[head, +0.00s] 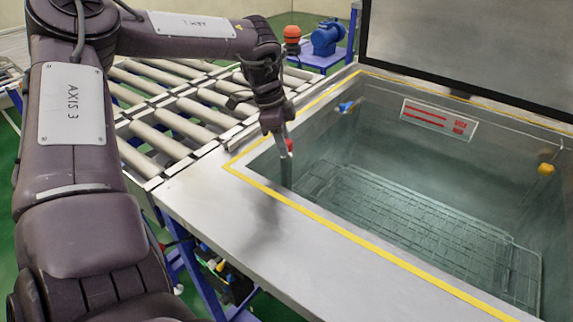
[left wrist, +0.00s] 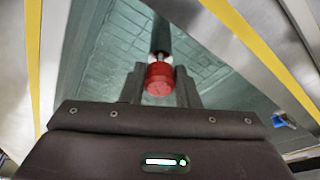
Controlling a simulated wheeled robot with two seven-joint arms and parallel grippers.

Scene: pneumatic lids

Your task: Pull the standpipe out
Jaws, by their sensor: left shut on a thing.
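The standpipe has a red top that shows in the left wrist view (left wrist: 160,78), with a thin metal stem beyond it. In the head view its red part (head: 290,145) shows at the near left corner of the tank. My left gripper (head: 286,140) points down there and is shut on the standpipe just at its top; in the left wrist view the fingers (left wrist: 160,88) stand on both sides of the red top. The lower pipe (head: 287,172) goes down against the tank wall; its foot is hidden. My right gripper is not in view.
The open tank (head: 400,262) has a yellow-edged rim and a wire rack (head: 410,215) on its floor. A raised lid (head: 470,45) stands at the back. A blue fitting (head: 346,106) and a yellow knob (head: 546,169) are on the walls. A roller conveyor (head: 165,110) lies left.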

